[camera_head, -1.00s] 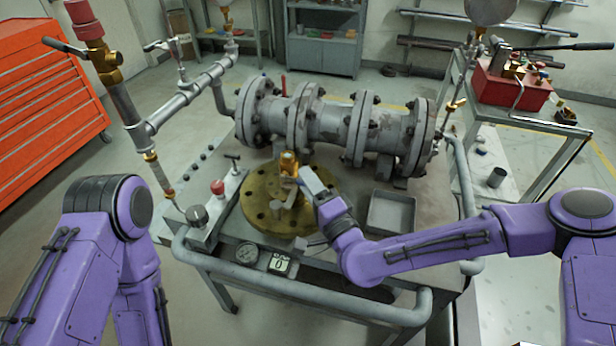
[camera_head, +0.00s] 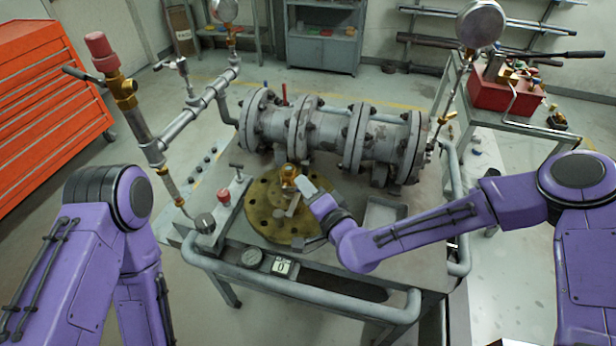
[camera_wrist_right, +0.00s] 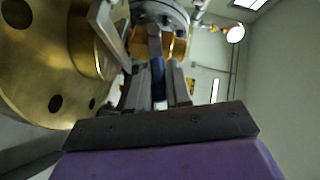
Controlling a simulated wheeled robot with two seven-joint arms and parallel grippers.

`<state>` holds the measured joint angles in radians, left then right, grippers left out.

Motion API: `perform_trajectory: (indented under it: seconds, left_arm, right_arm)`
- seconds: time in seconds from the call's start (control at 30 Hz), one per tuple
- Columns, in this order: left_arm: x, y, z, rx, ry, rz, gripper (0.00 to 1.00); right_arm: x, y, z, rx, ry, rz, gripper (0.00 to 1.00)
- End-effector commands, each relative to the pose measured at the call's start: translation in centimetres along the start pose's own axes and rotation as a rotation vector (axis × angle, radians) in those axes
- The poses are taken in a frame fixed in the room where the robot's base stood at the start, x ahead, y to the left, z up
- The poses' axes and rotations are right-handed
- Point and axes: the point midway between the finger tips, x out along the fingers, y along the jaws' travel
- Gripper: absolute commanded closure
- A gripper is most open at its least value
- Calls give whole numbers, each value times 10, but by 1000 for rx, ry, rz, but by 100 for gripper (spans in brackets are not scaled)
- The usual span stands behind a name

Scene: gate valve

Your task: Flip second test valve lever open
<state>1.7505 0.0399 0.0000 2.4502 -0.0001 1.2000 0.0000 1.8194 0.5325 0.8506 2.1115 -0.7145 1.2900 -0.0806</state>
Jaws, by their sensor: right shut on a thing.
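A small brass valve (camera_head: 289,174) stands on a round brass blind flange (camera_head: 263,217) in front of the grey pipe valve assembly. My right gripper (camera_head: 304,187) is beside this brass valve, just right of it and close above the flange. In the right wrist view, my right gripper (camera_wrist_right: 158,88) is shut on a narrow blue lever (camera_wrist_right: 158,72), with brass valve body (camera_wrist_right: 177,46) behind it. The gripper hides most of the lever in the head view, so its exact angle is hard to tell. My left arm shows at the left, but its gripper is out of view.
The grey flanged gate valve body (camera_head: 330,133) lies behind the flange. A gauge pipe (camera_head: 175,130) rises at the left. A grey tray (camera_head: 385,215) sits right of the flange. A tubular rail (camera_head: 310,298) runs along the bench front. A red toolbox (camera_head: 505,90) stands at the back right.

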Motion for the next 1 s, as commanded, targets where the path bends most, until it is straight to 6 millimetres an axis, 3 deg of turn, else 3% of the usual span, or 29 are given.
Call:
perform_trajectory:
  seconds: [0.03, 0.13, 0.57, 0.6, 0.63, 1.0]
  left_arm:
    - [-19, -2, -8, 0, 0, 0, 57]
    - [-30, -3, -12, 0, 0, 0, 57]
    - [-32, -3, -13, 0, 0, 0, 57]
    - [-32, -3, -13, 0, 0, 0, 57]
    - [-32, -3, -13, 0, 0, 0, 57]
    - [-28, -3, -12, 0, 0, 0, 57]
  right_arm:
    - [0, -16, -3, -34, -13, 25, 100]
    - [0, -15, -2, -84, -26, 80, 100]
    - [2, -9, -1, -120, -33, 119, 100]
    - [2, -9, -1, -120, -33, 119, 71]
    - [2, -9, -1, -119, -33, 119, 61]
    - [-6, -8, -1, -118, -33, 118, 60]
